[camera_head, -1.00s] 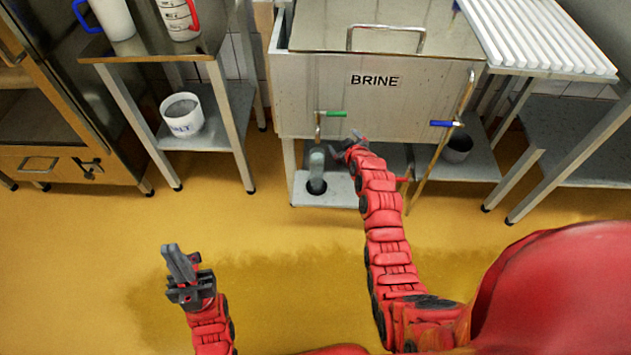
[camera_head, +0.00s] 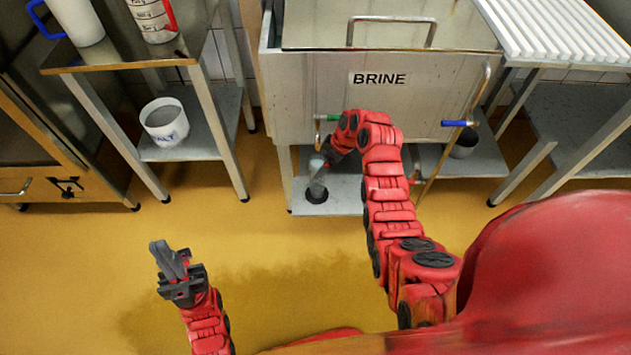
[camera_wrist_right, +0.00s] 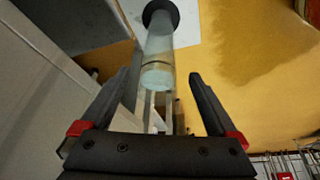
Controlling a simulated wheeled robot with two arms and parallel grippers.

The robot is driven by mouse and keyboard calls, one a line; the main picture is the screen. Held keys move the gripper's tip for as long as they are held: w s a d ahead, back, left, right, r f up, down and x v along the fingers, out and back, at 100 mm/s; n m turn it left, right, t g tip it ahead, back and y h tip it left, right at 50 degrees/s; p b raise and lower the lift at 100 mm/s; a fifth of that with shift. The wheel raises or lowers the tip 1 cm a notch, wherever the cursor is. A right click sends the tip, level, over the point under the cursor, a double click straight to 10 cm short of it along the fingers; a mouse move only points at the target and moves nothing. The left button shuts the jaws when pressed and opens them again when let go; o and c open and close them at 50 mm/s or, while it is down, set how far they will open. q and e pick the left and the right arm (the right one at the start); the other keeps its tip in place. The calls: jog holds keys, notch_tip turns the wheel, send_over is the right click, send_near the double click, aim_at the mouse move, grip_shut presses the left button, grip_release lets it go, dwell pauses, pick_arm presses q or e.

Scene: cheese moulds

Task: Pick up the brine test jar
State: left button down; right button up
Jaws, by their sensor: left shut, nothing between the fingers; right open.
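The brine test jar, a clear narrow cylinder on a black round foot, stands on the shelf under the brine vat, and its lower part (camera_head: 316,190) shows in the head view. It also shows in the right wrist view (camera_wrist_right: 158,52), its near end between the lines of my fingers. My right gripper (camera_head: 321,166) is open and close to the jar's upper part, partly covering it in the head view. In the right wrist view its fingers (camera_wrist_right: 160,76) point toward the jar; contact cannot be told. My left gripper (camera_head: 166,255) is shut and empty above the floor.
The steel vat (camera_head: 300,88) marked BRINE hangs over the shelf (camera_head: 345,200), with a green-handled tap (camera_head: 328,117) above the jar and a blue-handled one (camera_head: 458,123) at right. A dark bucket (camera_head: 464,143) and a white SALT tub (camera_head: 164,122) stand on low shelves.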

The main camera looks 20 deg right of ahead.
jog(key=shift+b+x, duration=0.4)
jog(key=shift+x, duration=2.35)
jog(key=shift+w+r, duration=0.1)
grip_shut()
